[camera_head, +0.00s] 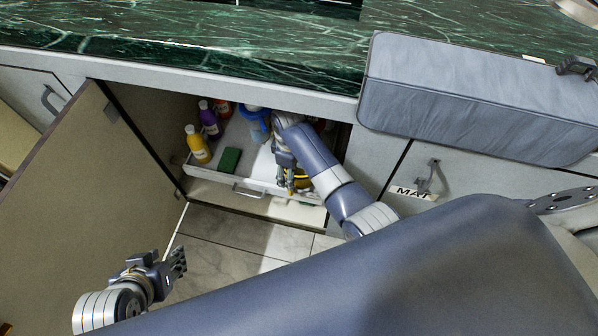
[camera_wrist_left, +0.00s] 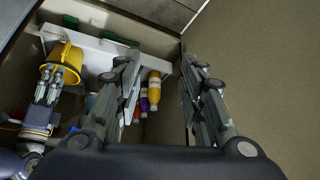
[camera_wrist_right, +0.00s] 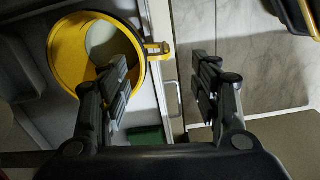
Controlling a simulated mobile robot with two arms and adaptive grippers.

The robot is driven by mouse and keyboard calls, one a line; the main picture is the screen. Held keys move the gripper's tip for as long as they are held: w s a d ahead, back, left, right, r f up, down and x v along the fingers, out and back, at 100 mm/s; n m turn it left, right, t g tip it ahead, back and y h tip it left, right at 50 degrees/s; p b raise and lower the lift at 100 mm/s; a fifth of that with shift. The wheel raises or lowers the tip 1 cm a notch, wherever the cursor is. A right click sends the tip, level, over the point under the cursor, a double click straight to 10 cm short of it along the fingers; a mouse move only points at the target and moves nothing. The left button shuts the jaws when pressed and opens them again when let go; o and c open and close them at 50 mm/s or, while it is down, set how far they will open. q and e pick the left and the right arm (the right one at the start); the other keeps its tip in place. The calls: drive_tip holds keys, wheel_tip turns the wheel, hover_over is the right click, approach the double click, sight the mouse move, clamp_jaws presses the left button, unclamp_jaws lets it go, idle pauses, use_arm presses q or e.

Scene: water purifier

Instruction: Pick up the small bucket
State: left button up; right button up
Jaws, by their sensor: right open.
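In the right wrist view the bucket (camera_wrist_right: 58,48) stands in the pull-out tray, open side toward the camera. In the head view only a yellow bit of it (camera_head: 301,182) shows past my right gripper (camera_head: 286,178). The left wrist view also shows the bucket (camera_wrist_left: 62,57), partly covered by that gripper. My right gripper is open, one finger over the bucket's opening and the other outside the rim; contact cannot be told. My left gripper (camera_head: 178,263) is open and empty, outside the cabinet near the door.
The white tray (camera_head: 205,173) also holds a yellow bottle (camera_head: 198,148), a purple bottle (camera_head: 210,121), a green sponge (camera_head: 229,160) and a blue item (camera_head: 255,124). The open cabinet door (camera_head: 85,200) stands at left. Green marble countertop (camera_head: 250,45) lies above. Tiled floor in front is clear.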

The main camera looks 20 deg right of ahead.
sight(302, 181)
wheel_tip(302, 181, down, 2)
drive_tip(key=shift+b, duration=0.35)
drive_tip(key=f+b, duration=0.2)
drive_tip(key=shift+w+d+f, duration=0.2)
drive_tip(key=shift+w+f, duration=0.1)
drive_tip(key=shift+f, duration=0.05)
wheel_tip(302, 181, down, 2)
drive_tip(key=shift+f+b, duration=0.15)
drive_tip(key=shift+b, duration=0.5)
use_arm(q)
drive_tip(key=w+d+r+t+h, duration=0.1)
drive_tip(key=w+d+r+t, duration=0.1)
drive_tip(key=w+r+t, duration=0.3)
drive_tip(key=w+d+r+t+h, duration=0.2)
drive_tip(key=w+r+t, duration=0.4)
drive_tip(key=r, duration=0.5)
drive_tip(key=shift+w+d+m, duration=0.3)
drive_tip(key=shift+w+d, duration=0.55)
use_arm(e)
clamp_jaws()
use_arm(q)
drive_tip(key=shift+f, duration=0.1)
